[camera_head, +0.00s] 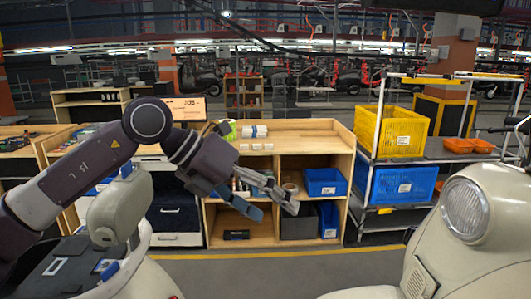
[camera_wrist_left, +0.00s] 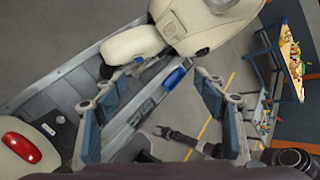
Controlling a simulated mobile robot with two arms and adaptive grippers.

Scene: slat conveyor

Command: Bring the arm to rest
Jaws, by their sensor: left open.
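My left arm comes in from the left in the head view, bent at a dark round elbow. Its gripper (camera_head: 276,208) hangs in front of the wooden shelf unit, pointing right and slightly down. The jaws are apart and hold nothing. In the left wrist view the gripper (camera_wrist_left: 158,85) shows its two blue-padded fingers spread wide with an empty gap between them. A small dark arm shape (camera_wrist_left: 185,138) lies low in the left wrist view; it may be my right arm, and its jaws are too small to read.
A cream scooter (camera_head: 465,235) stands close at the right; its body and seat (camera_wrist_left: 132,45) lie beyond the fingers in the wrist view. A wooden shelf unit (camera_head: 315,133) is behind the gripper. A rack holds yellow (camera_head: 398,130) and blue (camera_head: 398,185) crates. Grey floor is open between.

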